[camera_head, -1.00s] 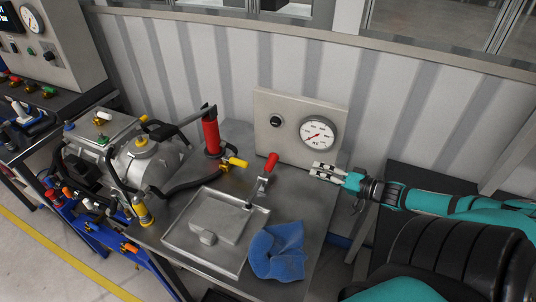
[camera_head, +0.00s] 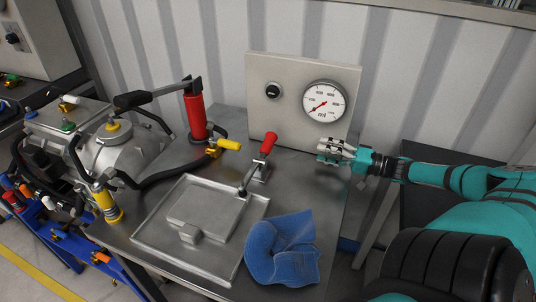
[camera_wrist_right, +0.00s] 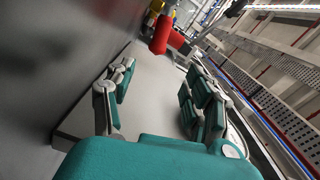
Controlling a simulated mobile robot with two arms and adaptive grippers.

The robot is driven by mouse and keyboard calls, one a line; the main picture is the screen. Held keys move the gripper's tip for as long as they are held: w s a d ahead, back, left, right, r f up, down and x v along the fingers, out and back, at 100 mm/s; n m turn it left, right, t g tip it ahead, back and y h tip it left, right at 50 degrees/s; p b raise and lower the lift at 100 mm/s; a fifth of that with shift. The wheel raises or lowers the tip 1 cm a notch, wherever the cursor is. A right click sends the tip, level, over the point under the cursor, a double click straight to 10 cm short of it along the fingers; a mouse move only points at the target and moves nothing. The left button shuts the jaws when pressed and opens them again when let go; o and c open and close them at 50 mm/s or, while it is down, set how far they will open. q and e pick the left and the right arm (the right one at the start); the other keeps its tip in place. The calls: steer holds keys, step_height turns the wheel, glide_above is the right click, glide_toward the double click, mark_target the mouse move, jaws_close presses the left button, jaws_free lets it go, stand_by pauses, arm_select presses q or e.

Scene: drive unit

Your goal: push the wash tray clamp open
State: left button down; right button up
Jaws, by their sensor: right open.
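The wash tray (camera_head: 150,237) is a shallow metal tray on the steel bench, holding a grey block-like part. The clamp (camera_head: 262,160) stands at the tray's back right edge. Its red handle (camera_head: 268,143) points up and leans right, and its arm reaches down to the tray. In the right wrist view a red handle-like shape (camera_wrist_right: 162,34) shows at the top, beyond the fingers. My right gripper (camera_head: 322,151) is open and empty, to the right of the red handle and apart from it, in front of the gauge panel. My left gripper is not in view.
A blue cloth (camera_head: 284,252) lies right of the tray. The gauge panel (camera_head: 290,80) stands behind the clamp. A red pump cylinder (camera_head: 196,116) and a yellow-handled valve (camera_head: 229,145) stand to the left. A silver drive unit (camera_head: 125,150) is at the far left.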

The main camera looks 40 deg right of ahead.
steer(key=shift+w+f, duration=0.1)
steer(key=shift+f, duration=0.3)
steer(key=shift+w+a, duration=0.1)
steer(key=shift+a, duration=0.05)
steer(key=b, duration=0.4)
glide_toward(270, 140)
steer(key=w, duration=0.1)
steer(key=w+f, duration=0.1)
steer(key=w, duration=0.1)
steer(key=shift+f, duration=0.2)
steer(key=b+x, duration=0.1)
steer(key=x, duration=0.5)
steer(key=shift+w+r, duration=0.1)
steer(key=shift+w, duration=0.05)
steer(key=shift+x, duration=0.8)
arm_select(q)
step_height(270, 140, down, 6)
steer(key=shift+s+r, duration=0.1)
arm_select(e)
steer(key=shift+a, duration=0.1)
jaws_close()
